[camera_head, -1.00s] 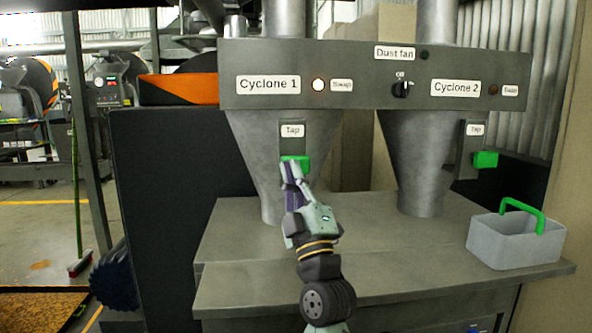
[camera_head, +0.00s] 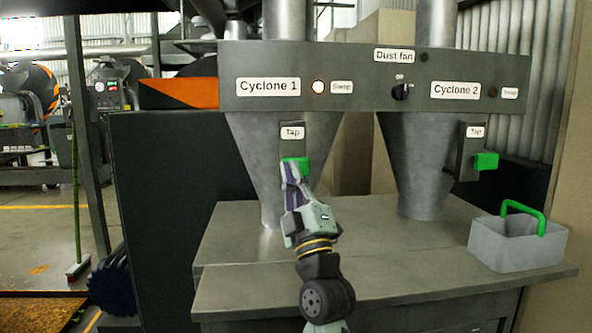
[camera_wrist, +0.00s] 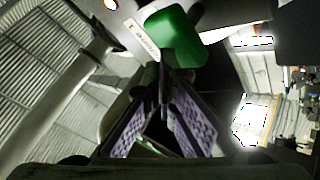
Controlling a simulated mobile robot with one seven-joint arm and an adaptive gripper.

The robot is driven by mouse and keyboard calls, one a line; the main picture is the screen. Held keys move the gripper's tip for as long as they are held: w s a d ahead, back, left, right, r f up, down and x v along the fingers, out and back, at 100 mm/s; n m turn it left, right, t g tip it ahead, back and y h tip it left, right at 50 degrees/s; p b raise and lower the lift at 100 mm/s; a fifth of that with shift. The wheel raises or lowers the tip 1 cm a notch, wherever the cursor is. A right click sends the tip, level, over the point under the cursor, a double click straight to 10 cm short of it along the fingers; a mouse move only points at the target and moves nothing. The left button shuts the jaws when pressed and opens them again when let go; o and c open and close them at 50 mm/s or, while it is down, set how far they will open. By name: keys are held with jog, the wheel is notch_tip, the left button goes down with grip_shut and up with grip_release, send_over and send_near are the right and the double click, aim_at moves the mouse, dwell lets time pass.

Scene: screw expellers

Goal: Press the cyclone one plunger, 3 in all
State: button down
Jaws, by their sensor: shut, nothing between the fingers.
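The cyclone one plunger is a green block (camera_head: 303,163) on the grey plate marked "Tap" (camera_head: 292,132), on the front of the cyclone 1 cone (camera_head: 255,160). My gripper (camera_head: 289,167) is shut and empty, its fingertips at the lower left part of the green plunger. In the wrist view the green plunger (camera_wrist: 176,38) lies just beyond the closed fingertips (camera_wrist: 163,62). I cannot tell whether they touch it. The lamp (camera_head: 318,87) beside the "Cyclone 1" label glows whitish.
The cyclone 2 cone (camera_head: 415,165) has its own green plunger (camera_head: 485,161). A dust fan knob (camera_head: 400,91) sits between. A grey bin (camera_head: 515,246) with a green handle stands on the bench (camera_head: 400,275) at right.

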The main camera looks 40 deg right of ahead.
jog(key=shift+w+d+b, duration=0.45)
jog(key=shift+w+b, duration=0.2)
jog(key=shift+w, duration=0.1)
dwell(0.7)
jog(key=shift+s, duration=0.1)
jog(key=shift+s+a+b, duration=0.25)
jog(key=shift+s+a, duration=0.15)
jog(key=shift+s, duration=0.25)
jog(key=shift+s+a+b, duration=0.2)
jog(key=shift+s+a, duration=0.2)
jog(key=shift+s, duration=0.25)
jog(key=s+a, duration=0.1)
jog(key=s, duration=0.2)
jog(key=s+a, duration=0.1)
jog(key=shift+s+a+b, duration=0.15)
jog(key=shift+a+b, duration=0.15)
jog(key=shift+b, duration=0.1)
dwell(0.5)
